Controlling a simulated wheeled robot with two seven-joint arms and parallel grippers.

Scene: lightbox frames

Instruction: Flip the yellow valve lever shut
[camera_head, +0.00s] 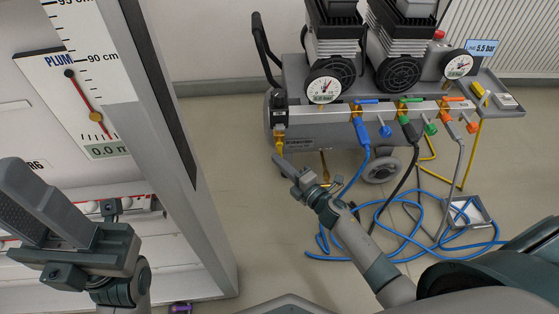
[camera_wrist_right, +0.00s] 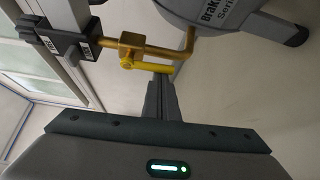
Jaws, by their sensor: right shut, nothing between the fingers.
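The yellow valve lever (camera_wrist_right: 150,67) sits on a brass valve (camera_wrist_right: 133,42) in the right wrist view. The lever lies roughly along the line of the brass pipe. In the head view the yellow lever (camera_head: 279,144) is small, at the left end of the compressor's manifold. My right gripper (camera_head: 283,165) is shut and empty, just below the valve. In the right wrist view its fingertips (camera_wrist_right: 160,80) are close to the lever's free end; I cannot tell whether they touch. My left gripper (camera_head: 55,215) is at the lower left, away from the valve; its jaw gap does not show.
The compressor cart (camera_head: 290,75) carries gauges and blue, green and orange valves along the manifold. A blue hose (camera_head: 395,256) coils on the floor near a small metal tray (camera_head: 488,222). A tall grey frame (camera_head: 165,110) stands at the left, with bare floor between it and the cart.

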